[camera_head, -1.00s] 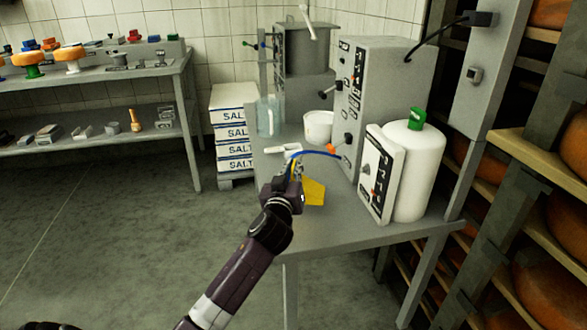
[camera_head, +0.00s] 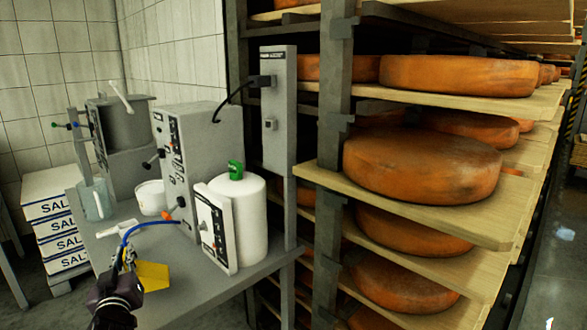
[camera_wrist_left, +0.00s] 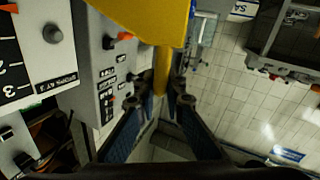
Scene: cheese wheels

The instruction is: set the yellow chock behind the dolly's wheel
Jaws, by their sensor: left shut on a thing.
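The yellow chock (camera_head: 152,275) is in my left gripper (camera_head: 124,268), low at the left of the head view, over the grey bench. In the left wrist view the chock (camera_wrist_left: 150,22) fills the top middle, and the fingers of my left gripper (camera_wrist_left: 160,100) are shut on its narrow yellow part. My right gripper is in neither view. No dolly or dolly wheel can be made out.
The grey bench (camera_head: 190,292) holds a control box (camera_head: 205,150), a white cylinder with a green top (camera_head: 243,210) and a white pot (camera_head: 151,197). Cheese wheels (camera_head: 422,165) lie on wooden shelves (camera_head: 440,215) at the right. Salt boxes (camera_head: 55,225) stand at the left. An aisle floor (camera_head: 557,275) shows at far right.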

